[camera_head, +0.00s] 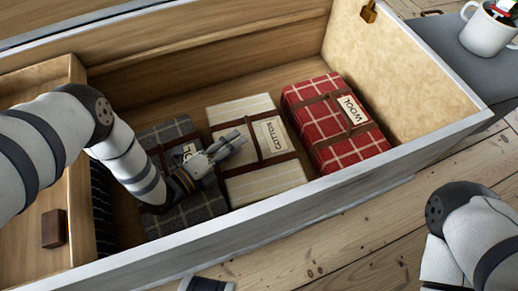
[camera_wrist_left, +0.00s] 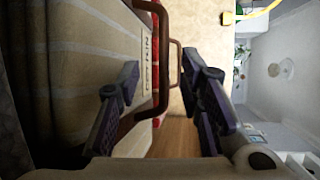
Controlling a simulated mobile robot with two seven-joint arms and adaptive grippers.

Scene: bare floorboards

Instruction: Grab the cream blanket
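The cream blanket (camera_head: 250,111) is a folded, striped bundle with a brown strap and a "COTTON" label, lying in the middle of the wooden chest. My left gripper (camera_head: 234,143) is over its left side, fingers pointing right toward the strap and label. In the left wrist view, the cream blanket (camera_wrist_left: 82,50) fills the left side. A brown strap handle (camera_wrist_left: 177,65) stands out from it, between the spread fingers of the left gripper (camera_wrist_left: 160,75) as seen from the camera. The fingers are apart; contact with the handle cannot be told. My right gripper is out of view; only its arm shows at lower right.
A grey plaid blanket (camera_head: 200,208) lies left of the cream one, partly under my left arm. A red plaid "WOOL" blanket (camera_head: 335,122) lies to the right. The chest's front wall (camera_head: 300,214) borders them. A white mug (camera_head: 487,32) stands outside at upper right.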

